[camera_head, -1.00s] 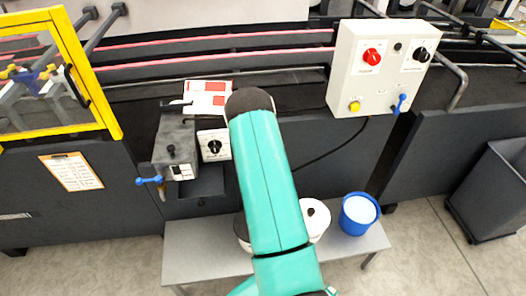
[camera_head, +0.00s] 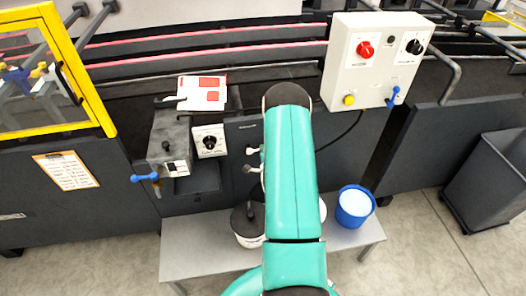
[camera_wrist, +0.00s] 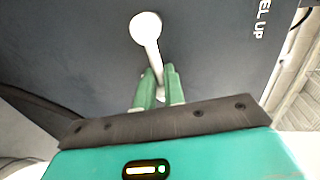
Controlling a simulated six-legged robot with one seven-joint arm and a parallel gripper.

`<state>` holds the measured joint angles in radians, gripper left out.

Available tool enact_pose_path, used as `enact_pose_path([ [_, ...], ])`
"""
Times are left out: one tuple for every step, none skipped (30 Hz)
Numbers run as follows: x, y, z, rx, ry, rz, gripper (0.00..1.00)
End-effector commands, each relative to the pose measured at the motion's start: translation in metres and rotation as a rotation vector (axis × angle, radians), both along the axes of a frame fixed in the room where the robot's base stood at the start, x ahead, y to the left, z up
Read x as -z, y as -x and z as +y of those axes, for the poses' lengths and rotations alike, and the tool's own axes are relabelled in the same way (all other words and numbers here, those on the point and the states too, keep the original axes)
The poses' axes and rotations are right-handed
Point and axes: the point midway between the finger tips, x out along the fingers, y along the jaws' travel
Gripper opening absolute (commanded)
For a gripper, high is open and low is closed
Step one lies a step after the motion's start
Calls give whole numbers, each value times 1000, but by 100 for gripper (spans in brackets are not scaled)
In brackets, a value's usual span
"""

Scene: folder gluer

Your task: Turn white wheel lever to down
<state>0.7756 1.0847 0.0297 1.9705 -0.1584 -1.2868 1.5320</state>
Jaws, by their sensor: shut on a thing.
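The white lever (camera_wrist: 147,32) shows in the wrist view, with a round hub and a thin arm on a dark panel. Its arm runs from the hub down in the picture, slightly to the right, between my green fingers. My gripper (camera_wrist: 159,80) is shut on the outer part of the lever's arm, which the fingers partly hide. In the head view my teal arm hides the gripper and whatever it holds. Two small pale levers or knobs (camera_head: 252,159) show on the dark panel just left of my arm.
White lettering (camera_wrist: 262,18) is on the panel. A grey bench (camera_head: 195,252) in front of the machine holds a blue bucket (camera_head: 355,206) and a dark-topped white pot (camera_head: 247,226). A control box (camera_head: 375,62) is at upper right, a grey bin (camera_head: 490,185) at far right.

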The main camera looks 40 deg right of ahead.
Motion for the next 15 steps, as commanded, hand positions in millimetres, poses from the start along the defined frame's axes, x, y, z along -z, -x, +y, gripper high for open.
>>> enact_pose_path([
  [1, 8, -6, 18, 0, 6, 0],
  [1, 8, -6, 18, 0, 6, 0],
  [1, 8, -6, 18, 0, 6, 0],
  [2, 8, -6, 18, 1, 6, 0],
  [2, 8, -6, 18, 1, 6, 0],
  [2, 8, -6, 18, 1, 6, 0],
  [2, 8, -6, 18, 1, 6, 0],
  [2, 8, -6, 18, 1, 6, 0],
  [2, 8, -6, 18, 1, 6, 18],
  [2, 8, -6, 18, 1, 6, 24],
  [2, 8, -6, 18, 1, 6, 30],
  [2, 7, -6, 18, 1, 6, 33],
  [2, 7, -6, 17, 1, 6, 33],
  [2, 6, -5, 15, 1, 6, 33],
  [1, 5, -5, 13, 1, 5, 33],
])
